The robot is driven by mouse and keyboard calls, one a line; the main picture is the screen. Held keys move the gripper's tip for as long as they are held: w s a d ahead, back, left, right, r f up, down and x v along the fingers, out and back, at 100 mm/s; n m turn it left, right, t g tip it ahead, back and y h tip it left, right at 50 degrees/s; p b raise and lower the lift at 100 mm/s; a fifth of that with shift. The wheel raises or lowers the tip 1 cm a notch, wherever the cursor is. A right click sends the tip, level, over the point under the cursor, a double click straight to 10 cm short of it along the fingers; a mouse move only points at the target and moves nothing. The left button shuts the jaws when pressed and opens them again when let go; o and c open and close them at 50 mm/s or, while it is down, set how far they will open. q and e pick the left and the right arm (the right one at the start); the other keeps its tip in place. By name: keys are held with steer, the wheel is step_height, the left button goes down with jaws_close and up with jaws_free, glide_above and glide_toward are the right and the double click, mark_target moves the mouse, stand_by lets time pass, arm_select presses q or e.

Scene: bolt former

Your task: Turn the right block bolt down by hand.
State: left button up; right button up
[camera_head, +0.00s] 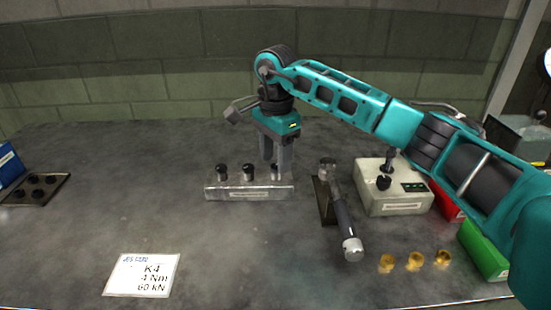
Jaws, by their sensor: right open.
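A grey metal block (238,193) with a small label stands on the dark bench. Three black-headed bolts stand in its top: the left block bolt (221,169), the middle block bolt (248,171) and the right block bolt (277,173). My right gripper (278,160) points down over the right end of the block. Its open fingers stand on either side of the right block bolt's head and partly hide it. I cannot tell whether they touch it. My left gripper is not in view.
Right of the block, a wrench-like tool (342,213) leans on a dark stand (324,200). A card (142,275) lies front left. The left-middle bench is clear.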

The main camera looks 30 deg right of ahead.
steer(key=shift+f, duration=0.45)
jaws_close()
steer(key=shift+m, duration=0.3)
